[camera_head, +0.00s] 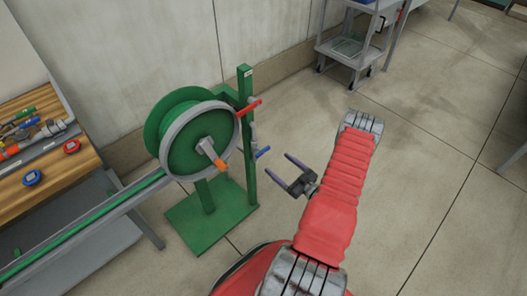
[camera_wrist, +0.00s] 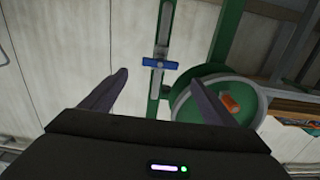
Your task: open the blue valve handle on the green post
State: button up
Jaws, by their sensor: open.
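The blue valve handle (camera_head: 262,152) sticks out to the right from the green post (camera_head: 250,178) in the head view. In the wrist view the blue handle (camera_wrist: 160,64) lies crosswise over the grey pipe on the post (camera_wrist: 153,108). My gripper (camera_head: 278,163) is open and empty, its two dark fingers pointing toward the post. In the wrist view the gripper (camera_wrist: 160,77) has its fingertips apart on either side of the handle's line. A gap to the handle seems to remain; its depth is hard to judge.
A red handle (camera_head: 248,109) sits higher on the same post. A green hose reel (camera_head: 187,140) with an orange-gripped crank (camera_head: 212,153) stands just left. A wooden workbench (camera_head: 62,168) with tools is at far left. A grey cart (camera_head: 350,48) stands behind. Floor at right is clear.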

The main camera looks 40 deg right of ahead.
aim_at(264, 152)
jog(key=w, duration=1.1)
jog(key=shift+w+a, duration=0.1)
jog(key=shift+a, duration=0.05)
